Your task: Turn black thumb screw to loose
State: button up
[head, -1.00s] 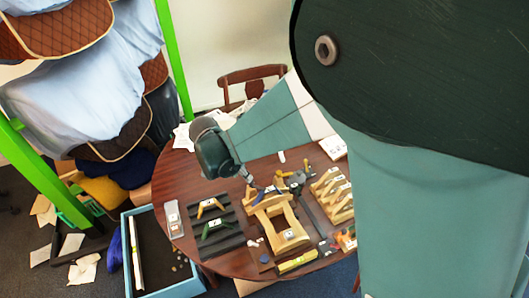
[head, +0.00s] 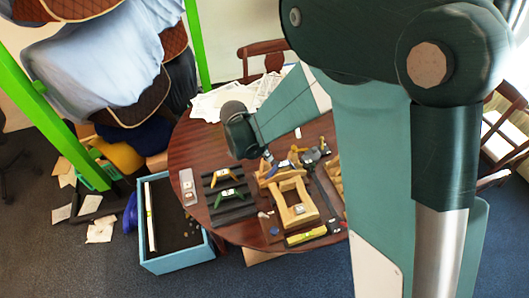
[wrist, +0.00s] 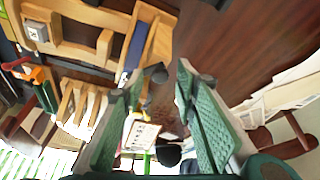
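My gripper (wrist: 161,84) shows in the wrist view as two green, textured fingers spread apart, with a gap between the tips. It is small in the head view (head: 268,157), over the back end of the wooden stand (head: 292,205). A small black knob (wrist: 158,74), perhaps the black thumb screw, shows near the fingertips in the wrist view; I cannot tell whether they touch it. Another dark round part (wrist: 168,155) shows lower between the fingers. The wooden stand (wrist: 75,46) fills the upper left of the wrist view. The thumb screw cannot be made out in the head view.
On the round table (head: 190,150), black racks (head: 226,198) with yellow and green pieces lie left of the stand. A yellow level (head: 305,236) lies at the front edge. Dark tools (head: 312,158) lie behind right. A blue bin (head: 178,262) stands on the floor.

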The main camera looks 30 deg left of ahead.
jog(key=shift+w+f, duration=0.1)
jog(key=shift+f, duration=0.1)
jog(key=c, duration=0.9)
